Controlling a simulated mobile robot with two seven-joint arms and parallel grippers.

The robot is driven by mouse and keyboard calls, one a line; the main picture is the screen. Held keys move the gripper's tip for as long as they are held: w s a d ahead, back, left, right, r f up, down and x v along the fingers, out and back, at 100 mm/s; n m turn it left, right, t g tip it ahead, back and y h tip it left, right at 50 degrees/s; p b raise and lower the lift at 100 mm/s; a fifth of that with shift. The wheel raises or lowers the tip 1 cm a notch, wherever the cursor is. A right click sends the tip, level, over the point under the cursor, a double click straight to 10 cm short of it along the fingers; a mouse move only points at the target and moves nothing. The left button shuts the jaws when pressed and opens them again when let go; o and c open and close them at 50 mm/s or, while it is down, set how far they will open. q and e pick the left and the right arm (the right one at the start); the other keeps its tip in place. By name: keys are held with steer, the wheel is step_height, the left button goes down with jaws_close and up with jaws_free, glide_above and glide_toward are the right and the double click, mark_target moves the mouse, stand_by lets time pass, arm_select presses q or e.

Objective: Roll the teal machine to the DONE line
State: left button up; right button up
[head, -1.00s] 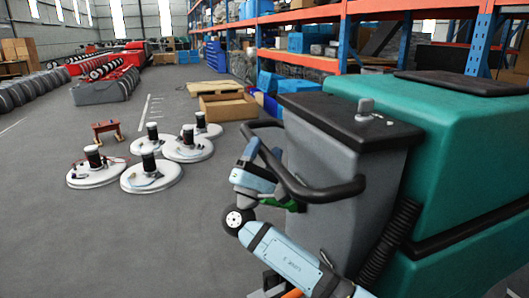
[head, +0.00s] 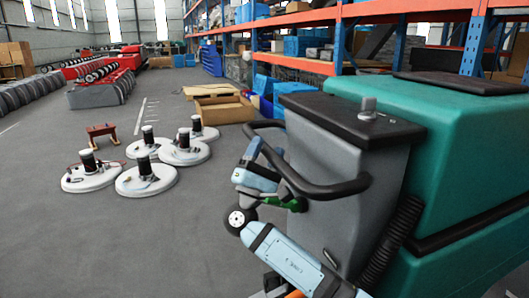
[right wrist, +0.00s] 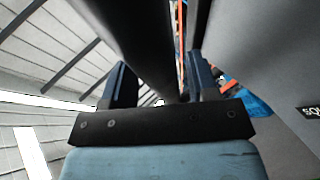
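The teal machine (head: 470,140) fills the right of the head view, with a grey rear body (head: 335,165), a black top and a black looped handlebar (head: 330,190). My right gripper (head: 262,155) is at the left part of this handlebar. In the right wrist view, the fingers of my right gripper (right wrist: 158,75) stand on both sides of the dark bar (right wrist: 140,35), which runs between them; the contact itself is hidden. My left gripper is not in view. I cannot make out a DONE line; white floor markings (head: 139,115) show further ahead, without readable text.
Several round white units with black cylinders, such as this one (head: 146,178), stand on the floor left of the machine. A small brown stand (head: 103,132) is behind them. A cardboard box (head: 223,110) lies ahead, near orange-and-blue shelving (head: 340,40). Floor at the lower left is clear.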

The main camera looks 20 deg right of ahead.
steer(key=shift+a, duration=0.1)
steer(key=shift+s+a+f, duration=0.2)
steer(key=shift+a+f, duration=0.1)
steer(key=shift+f, duration=0.05)
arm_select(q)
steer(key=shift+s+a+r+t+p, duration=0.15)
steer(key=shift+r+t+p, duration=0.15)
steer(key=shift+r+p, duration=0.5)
arm_select(e)
steer(key=v, duration=1.2)
steer(key=shift+s+f, duration=0.2)
steer(key=shift+f, duration=0.2)
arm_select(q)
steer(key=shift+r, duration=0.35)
arm_select(e)
steer(key=shift+a, duration=0.1)
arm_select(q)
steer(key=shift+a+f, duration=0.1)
arm_select(e)
steer(key=shift+a, duration=0.1)
